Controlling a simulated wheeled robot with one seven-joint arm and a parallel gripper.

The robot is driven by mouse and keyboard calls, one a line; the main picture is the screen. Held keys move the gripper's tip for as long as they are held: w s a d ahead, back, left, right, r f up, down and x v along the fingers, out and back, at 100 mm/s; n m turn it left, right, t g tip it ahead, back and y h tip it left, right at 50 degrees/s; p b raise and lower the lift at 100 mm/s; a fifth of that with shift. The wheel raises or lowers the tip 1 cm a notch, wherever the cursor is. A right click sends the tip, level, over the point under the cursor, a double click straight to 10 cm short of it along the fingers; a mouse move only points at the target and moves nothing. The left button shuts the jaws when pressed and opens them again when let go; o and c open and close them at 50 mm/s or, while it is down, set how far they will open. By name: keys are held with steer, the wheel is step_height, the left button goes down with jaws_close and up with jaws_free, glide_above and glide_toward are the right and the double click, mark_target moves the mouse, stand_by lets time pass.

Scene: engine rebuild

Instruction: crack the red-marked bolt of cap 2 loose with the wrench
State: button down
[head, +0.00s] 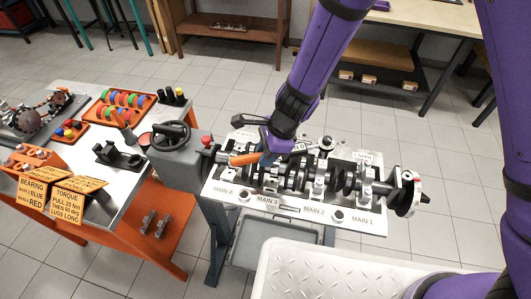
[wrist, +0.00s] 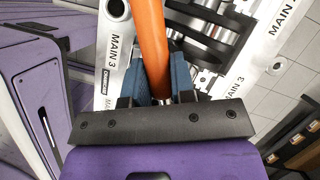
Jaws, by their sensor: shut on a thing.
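My gripper (head: 268,148) is shut on the orange handle of the wrench (head: 244,159). In the wrist view the orange handle (wrist: 152,45) runs up between the two blue fingers (wrist: 155,85). Cap 2 (head: 319,183) appears above the MAIN 2 label. The red mark on its bolt cannot be made out.
The crankshaft (head: 290,175) lies along the block, with a round flange (head: 408,194) at the right end. A grey stand head with a black handwheel (head: 170,136) is at the left. An orange bench (head: 140,215) holds trays and signs. A white ribbed surface (head: 330,272) is in front.

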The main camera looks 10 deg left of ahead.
steer(key=shift+s+d, duration=0.1)
steer(key=shift+s, duration=0.1)
steer(key=shift+s+d+n, duration=0.25)
steer(key=shift+s+n, duration=0.2)
steer(key=shift+n, duration=0.05)
steer(key=shift+s+d, duration=0.15)
steer(key=shift+s, duration=0.15)
stand_by(0.3)
steer(key=shift+s+d+n+g, duration=0.4)
steer(key=shift+s+n, duration=0.1)
steer(key=shift+n, duration=0.2)
steer(key=shift+s+h, duration=0.15)
steer(key=shift+h, duration=0.15)
steer(key=shift+s+d+n, duration=0.35)
steer(key=shift+d+n, duration=0.05)
steer(key=shift+s+d+n, duration=0.25)
steer(key=shift+s+n, duration=0.05)
steer(key=shift+s, duration=0.05)
stand_by(0.4)
steer(key=shift+s+d+n+g+h, duration=0.3)
steer(key=shift+s+d+n, duration=0.1)
steer(key=shift+s, duration=0.05)
